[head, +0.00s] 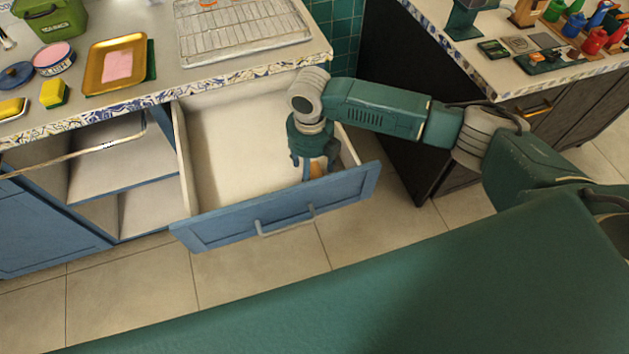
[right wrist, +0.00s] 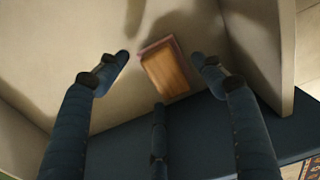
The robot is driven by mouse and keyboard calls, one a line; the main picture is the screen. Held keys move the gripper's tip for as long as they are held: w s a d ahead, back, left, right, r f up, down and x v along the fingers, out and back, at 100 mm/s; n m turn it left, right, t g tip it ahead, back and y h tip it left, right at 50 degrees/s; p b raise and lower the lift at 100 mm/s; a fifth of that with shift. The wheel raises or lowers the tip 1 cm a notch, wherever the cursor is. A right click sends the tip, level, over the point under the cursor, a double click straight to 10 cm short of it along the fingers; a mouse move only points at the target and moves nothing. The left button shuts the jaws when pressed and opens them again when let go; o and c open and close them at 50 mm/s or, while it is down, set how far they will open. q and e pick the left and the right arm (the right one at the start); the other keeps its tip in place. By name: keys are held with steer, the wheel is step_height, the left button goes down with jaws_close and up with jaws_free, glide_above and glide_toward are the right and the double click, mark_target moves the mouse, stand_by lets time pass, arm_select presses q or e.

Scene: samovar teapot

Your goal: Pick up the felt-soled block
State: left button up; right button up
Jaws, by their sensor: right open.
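The felt-soled block (right wrist: 166,69) is a small wooden block with a dull pinkish layer along its edge. It lies on the floor of the open blue drawer, near the front panel. In the head view a bit of the block (head: 318,169) shows, the rest hidden by my gripper. My right gripper (head: 315,172) reaches down into the drawer's front right part. In the right wrist view the right gripper (right wrist: 167,62) is open, one finger on each side of the block, with gaps to it. My left gripper is not in view.
The drawer (head: 225,234) is pulled out; its walls stand close around my gripper, and the rest of its floor is bare. The counter (head: 170,88) above holds a gold tray (head: 94,80), a wire rack (head: 230,32) and sponges. A dark cabinet stands to the right.

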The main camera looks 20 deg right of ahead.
mark_target(311, 172)
steer(key=shift+f, duration=0.2)
steer(key=c, duration=1.4)
steer(key=shift+r, duration=0.1)
step_height(311, 172, up, 20)
steer(key=shift+f, duration=0.1)
steer(key=o, duration=0.7)
steer(key=c, duration=0.5)
